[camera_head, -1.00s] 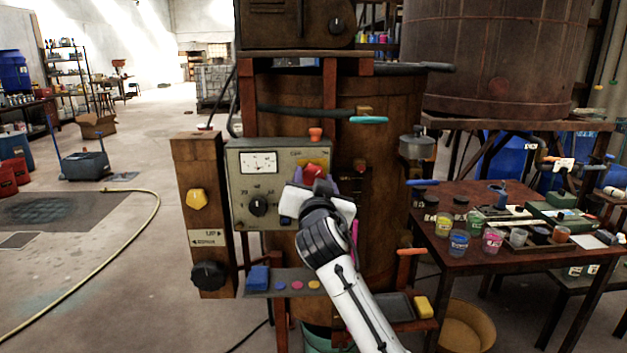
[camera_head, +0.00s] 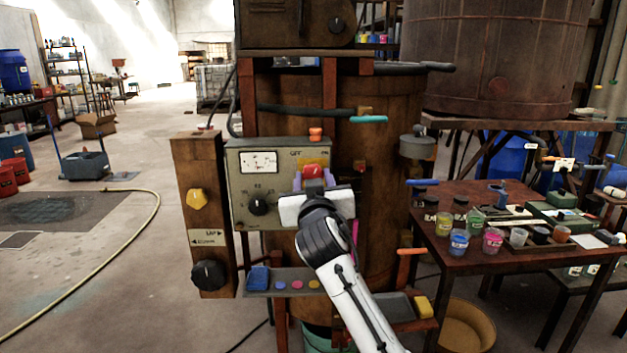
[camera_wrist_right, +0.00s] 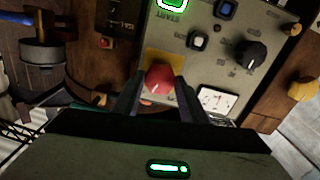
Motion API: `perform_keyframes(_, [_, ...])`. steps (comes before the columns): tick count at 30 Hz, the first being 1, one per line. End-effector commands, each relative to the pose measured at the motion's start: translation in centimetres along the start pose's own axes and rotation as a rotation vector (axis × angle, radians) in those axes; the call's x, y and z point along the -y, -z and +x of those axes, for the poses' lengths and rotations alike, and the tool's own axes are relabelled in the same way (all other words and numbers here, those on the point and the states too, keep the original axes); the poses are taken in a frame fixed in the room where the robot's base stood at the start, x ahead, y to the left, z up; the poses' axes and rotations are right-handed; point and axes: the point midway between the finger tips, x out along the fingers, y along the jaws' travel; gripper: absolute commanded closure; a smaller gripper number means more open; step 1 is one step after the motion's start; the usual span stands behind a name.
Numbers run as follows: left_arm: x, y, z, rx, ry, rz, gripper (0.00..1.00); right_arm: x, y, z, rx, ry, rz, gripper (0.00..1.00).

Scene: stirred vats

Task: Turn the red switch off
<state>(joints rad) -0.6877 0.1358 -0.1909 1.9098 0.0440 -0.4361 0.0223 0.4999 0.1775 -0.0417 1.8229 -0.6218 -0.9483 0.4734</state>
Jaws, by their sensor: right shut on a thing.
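The red switch (camera_head: 312,171) is a red knob on the grey control panel (camera_head: 240,190) of the rusty vat, just below the "OFF" lettering. In the right wrist view the red switch (camera_wrist_right: 158,77) sits over a yellow plate, between the two dark fingers. My right gripper (camera_head: 314,183) is shut on it, with the white wrist roughly level in front of the panel. The fingers also show in the right wrist view (camera_wrist_right: 159,90). The hand hides the panel's lower right part in the head view. My left gripper is not in view.
A black dial (camera_head: 258,204) and a meter (camera_head: 258,162) are left of the switch. A wooden post with a yellow knob (camera_head: 196,198) stands further left. A small shelf (camera_head: 345,283) juts out below. A table (camera_head: 450,205) with paint jars is at right.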

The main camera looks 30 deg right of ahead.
Motion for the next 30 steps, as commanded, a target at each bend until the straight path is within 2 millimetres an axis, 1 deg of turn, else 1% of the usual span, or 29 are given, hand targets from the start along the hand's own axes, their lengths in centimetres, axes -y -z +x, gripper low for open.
perform_keyframes(21, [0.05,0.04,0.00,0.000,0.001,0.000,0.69,0.00,-0.10,0.02,0.002,0.000,-0.682,0.84])
perform_keyframes(30, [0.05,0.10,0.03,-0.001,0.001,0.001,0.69,0.03,-0.12,0.01,0.002,0.000,-0.935,0.84])
